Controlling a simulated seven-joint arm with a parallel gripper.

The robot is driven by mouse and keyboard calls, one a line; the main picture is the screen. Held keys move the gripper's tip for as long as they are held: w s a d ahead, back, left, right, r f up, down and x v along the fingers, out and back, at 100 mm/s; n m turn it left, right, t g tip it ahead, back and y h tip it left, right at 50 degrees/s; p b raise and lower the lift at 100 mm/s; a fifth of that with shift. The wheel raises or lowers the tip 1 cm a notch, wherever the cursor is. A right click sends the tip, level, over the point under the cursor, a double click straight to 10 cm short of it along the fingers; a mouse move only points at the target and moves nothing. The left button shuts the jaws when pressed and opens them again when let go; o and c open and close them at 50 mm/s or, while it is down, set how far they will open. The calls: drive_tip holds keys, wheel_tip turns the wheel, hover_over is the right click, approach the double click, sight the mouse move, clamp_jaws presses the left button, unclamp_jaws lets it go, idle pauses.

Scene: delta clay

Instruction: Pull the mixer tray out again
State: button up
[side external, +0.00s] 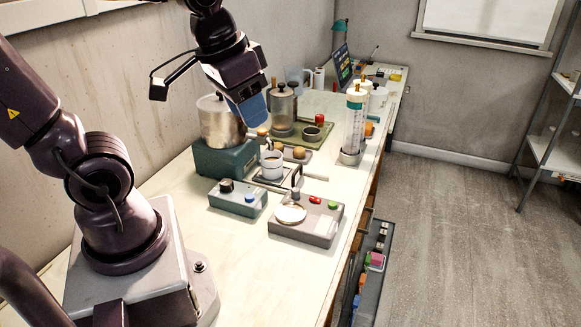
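What looks like the mixer tray (259,181) is a small dark plate. It sits on the bench beside a teal-based unit with a large metal pot (217,125). A white cup (271,166) with dark contents stands on the plate. An upright handle (297,175) shows at the plate's right end. My gripper (252,113) hangs above and behind the cup, beside the pot, apart from the plate and handle. Its blue end is seen side-on, so the gap between the fingers is hidden.
In front stand a teal control box (238,198) and a grey box (306,220) with a round pan and coloured buttons. Behind are a green tray (318,143) with jars and a clear column (354,130). An open drawer (368,275) juts out below the bench's right edge.

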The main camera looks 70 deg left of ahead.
drive_tip(key=w+a+f+n+g+h, duration=0.1)
drive_tip(key=w+a+f+n, duration=0.1)
drive_tip(key=w+a+f, duration=0.45)
drive_tip(key=w+a+f+n, duration=0.3)
drive_tip(key=w+a+f, duration=0.1)
drive_tip(key=a, duration=0.5)
drive_tip(key=w+a+f+n+g+h, duration=0.1)
drive_tip(key=w+a+f+n, duration=0.1)
drive_tip(key=w+a+f, duration=0.4)
drive_tip(key=f, duration=1.1)
drive_tip(key=shift+w+d+f, duration=0.15)
drive_tip(key=shift+w+d, duration=0.15)
drive_tip(key=shift+d, duration=0.05)
clamp_jaws()
